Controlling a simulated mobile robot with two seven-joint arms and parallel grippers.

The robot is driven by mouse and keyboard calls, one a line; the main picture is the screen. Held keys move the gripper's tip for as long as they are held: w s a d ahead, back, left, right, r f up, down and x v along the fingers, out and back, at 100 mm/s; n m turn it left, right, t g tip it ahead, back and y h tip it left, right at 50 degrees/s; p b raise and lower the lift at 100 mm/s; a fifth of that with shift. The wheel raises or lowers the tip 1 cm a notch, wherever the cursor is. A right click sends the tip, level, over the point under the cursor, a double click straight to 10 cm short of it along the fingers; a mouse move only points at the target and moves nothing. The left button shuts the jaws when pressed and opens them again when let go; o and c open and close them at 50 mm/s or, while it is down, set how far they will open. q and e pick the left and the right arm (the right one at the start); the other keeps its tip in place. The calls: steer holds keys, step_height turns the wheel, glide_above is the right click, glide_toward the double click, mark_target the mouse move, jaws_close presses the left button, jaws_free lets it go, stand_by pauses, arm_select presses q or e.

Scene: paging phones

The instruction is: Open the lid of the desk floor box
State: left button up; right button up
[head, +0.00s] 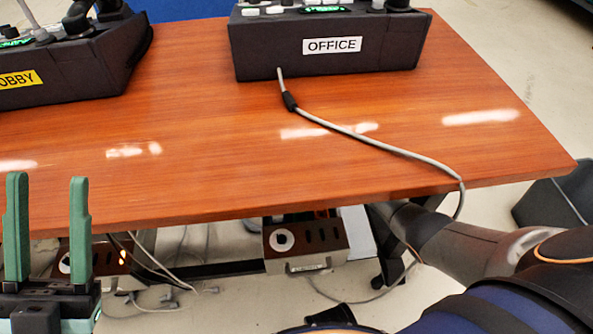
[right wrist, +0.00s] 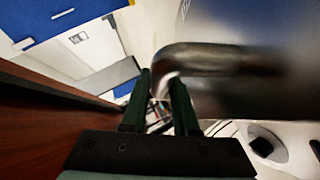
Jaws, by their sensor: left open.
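Two brown boxes with round fittings and slots sit on the floor under the desk in the head view. One box (head: 330,239) is near the middle, with a small unreadable label on its front. The other box (head: 105,262) is at the left, partly behind my left gripper. I cannot tell which is the one named. My left gripper (head: 47,190) is open and empty in front of the desk. My right gripper (right wrist: 162,82) shows in the right wrist view with its fingers apart, close to a bent metal bar (right wrist: 210,58); contact is unclear. The desk hides it from the head view.
The wooden desk (head: 200,180) spans the head view. An OFFICE phone console (head: 330,45) and another console (head: 75,70) stand on it. A grey cable (head: 400,150) hangs over the front edge. Loose cables (head: 165,295) lie on the floor, and a dark bin (head: 560,200) stands at right.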

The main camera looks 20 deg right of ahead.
mark_target(102, 221)
steer(key=o, duration=0.4)
